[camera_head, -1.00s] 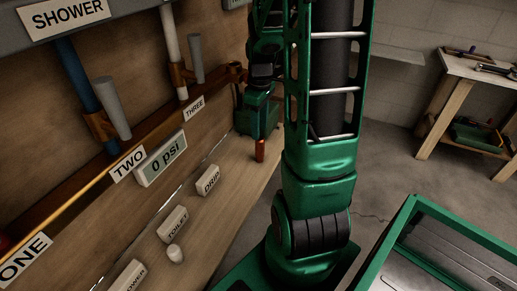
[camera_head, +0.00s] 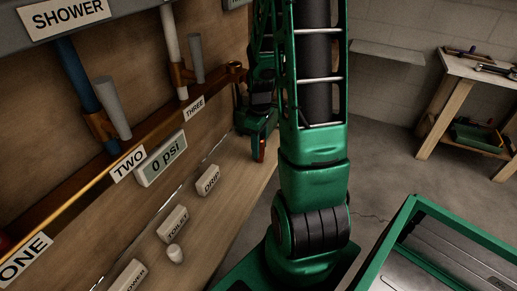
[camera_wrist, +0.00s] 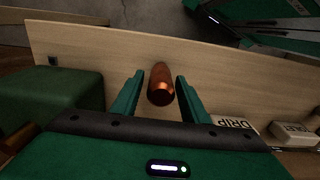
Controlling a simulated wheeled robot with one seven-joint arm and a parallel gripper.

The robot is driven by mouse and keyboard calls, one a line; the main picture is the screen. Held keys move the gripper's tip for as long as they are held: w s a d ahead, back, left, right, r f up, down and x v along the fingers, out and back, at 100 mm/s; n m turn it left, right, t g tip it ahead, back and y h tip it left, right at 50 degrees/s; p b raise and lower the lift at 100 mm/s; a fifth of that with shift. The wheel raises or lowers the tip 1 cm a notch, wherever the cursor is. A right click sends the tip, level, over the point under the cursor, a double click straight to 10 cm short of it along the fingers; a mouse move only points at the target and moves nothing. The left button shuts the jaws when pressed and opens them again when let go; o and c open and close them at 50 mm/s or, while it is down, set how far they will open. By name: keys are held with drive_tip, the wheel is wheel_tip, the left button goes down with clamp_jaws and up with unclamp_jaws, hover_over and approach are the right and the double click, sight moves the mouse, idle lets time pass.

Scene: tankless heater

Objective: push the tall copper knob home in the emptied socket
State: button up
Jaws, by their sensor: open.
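The tall copper knob (camera_wrist: 161,84) stands on the pale wooden ledge in the wrist view, between the two green fingers of my gripper (camera_wrist: 160,97). The fingers are apart, with a gap on each side of the knob. In the head view my gripper (camera_head: 258,135) is at the far end of the ledge, and part of the copper knob (camera_head: 259,149) shows at the fingers. The socket under the knob is hidden, so I cannot tell how deep the knob sits.
Along the ledge are the DRIP label (camera_head: 208,180), the TOILET label (camera_head: 173,224) and a short white knob (camera_head: 175,253). Copper pipes with a grey handle (camera_head: 196,58) and a gauge reading 0 psi (camera_head: 161,158) are on the wooden wall at left.

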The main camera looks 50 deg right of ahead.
clamp_jaws()
drive_tip(key=shift+r, duration=1.1)
drive_tip(key=shift+r, duration=2.45)
